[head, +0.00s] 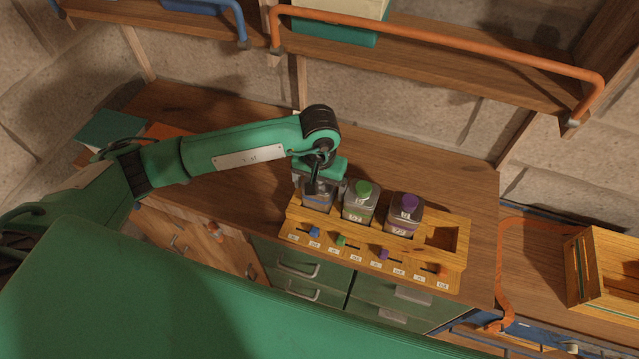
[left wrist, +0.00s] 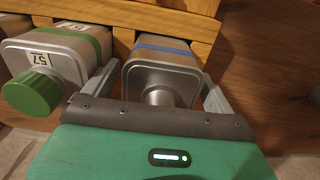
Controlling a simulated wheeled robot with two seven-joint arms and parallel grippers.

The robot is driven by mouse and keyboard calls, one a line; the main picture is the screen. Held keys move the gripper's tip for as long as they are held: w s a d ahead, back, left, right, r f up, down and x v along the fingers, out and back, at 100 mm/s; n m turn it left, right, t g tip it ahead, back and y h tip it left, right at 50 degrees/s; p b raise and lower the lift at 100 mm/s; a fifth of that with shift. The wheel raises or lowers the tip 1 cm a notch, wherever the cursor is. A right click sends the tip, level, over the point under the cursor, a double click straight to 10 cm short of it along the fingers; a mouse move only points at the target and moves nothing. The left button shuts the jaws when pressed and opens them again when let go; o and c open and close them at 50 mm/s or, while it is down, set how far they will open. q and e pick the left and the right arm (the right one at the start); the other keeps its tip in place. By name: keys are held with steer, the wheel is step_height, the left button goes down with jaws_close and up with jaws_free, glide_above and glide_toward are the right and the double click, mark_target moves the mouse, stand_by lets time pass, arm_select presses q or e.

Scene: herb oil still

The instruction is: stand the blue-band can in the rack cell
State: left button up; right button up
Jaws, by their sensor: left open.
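The blue-band can (head: 317,204) stands in the leftmost cell of the wooden rack (head: 368,254), largely hidden under my left gripper (head: 318,192). In the left wrist view the can (left wrist: 161,76) is silver with a blue band and a bare grey neck. Its lower end goes in between the rack's slats (left wrist: 165,14). My left gripper (left wrist: 158,92) is open, with one finger on each side of the can. I cannot tell whether either finger touches it. My right gripper is not in view.
A green-capped can (head: 361,202) and a purple-capped can (head: 404,215) stand in the rack to the right. The rack's rightmost cell (head: 441,238) is empty. Coloured knobs line its front. A shelf with an orange rail (head: 440,39) runs above, and a wooden crate (head: 606,270) is at right.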

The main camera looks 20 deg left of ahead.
arm_select(q)
step_height(320, 180, up, 13)
steer(key=b, duration=0.4)
steer(key=shift+r, duration=0.45)
